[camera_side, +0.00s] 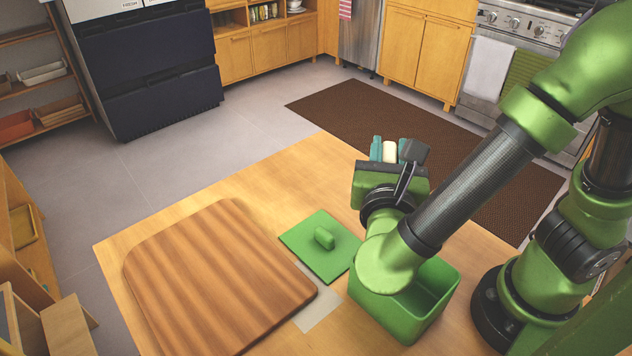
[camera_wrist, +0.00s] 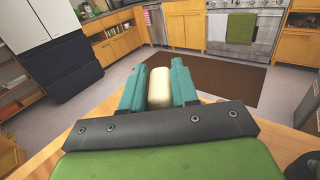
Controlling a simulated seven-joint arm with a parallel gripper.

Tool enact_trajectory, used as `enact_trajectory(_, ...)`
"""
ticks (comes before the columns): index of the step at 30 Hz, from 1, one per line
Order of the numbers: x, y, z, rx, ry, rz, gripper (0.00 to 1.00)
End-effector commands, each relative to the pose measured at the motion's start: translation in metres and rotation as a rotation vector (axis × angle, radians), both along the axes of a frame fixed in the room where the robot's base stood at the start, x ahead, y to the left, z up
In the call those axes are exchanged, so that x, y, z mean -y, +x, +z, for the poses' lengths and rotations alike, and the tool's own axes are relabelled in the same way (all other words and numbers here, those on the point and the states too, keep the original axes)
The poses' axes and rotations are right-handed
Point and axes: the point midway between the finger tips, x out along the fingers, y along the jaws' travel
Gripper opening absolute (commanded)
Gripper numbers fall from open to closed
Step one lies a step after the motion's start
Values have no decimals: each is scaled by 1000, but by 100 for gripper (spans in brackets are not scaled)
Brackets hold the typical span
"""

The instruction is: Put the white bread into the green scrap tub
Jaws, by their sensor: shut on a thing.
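The white bread (camera_side: 389,151) is a small pale block held between the teal fingers of my gripper (camera_side: 389,148). It also shows in the wrist view as a cream block (camera_wrist: 160,88) between the two fingers (camera_wrist: 159,84). My gripper is shut on it and points away toward the far edge of the table. The green scrap tub (camera_side: 432,290) stands open on the table below my arm, nearer the camera than the gripper. My arm hides part of its rim and inside. Its green lid with a knob (camera_side: 307,262) lies flat on the table left of the tub.
A large striped wooden board (camera_side: 215,280) covers the left of the table (camera_side: 290,165). A pale square (camera_side: 318,309) lies between the board and the tub. Beyond the table are a brown rug (camera_side: 365,110) and maple cabinets. The table's far part is clear.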

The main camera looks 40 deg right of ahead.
Motion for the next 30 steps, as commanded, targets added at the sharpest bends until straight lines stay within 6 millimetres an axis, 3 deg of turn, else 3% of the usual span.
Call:
enact_trajectory(9,-32,-45,-29,-3,-2,1,0)
enact_trajectory(15,-45,-63,-42,-2,-1,-1,0)
enact_trajectory(30,-49,-69,-47,1,1,-2,0)
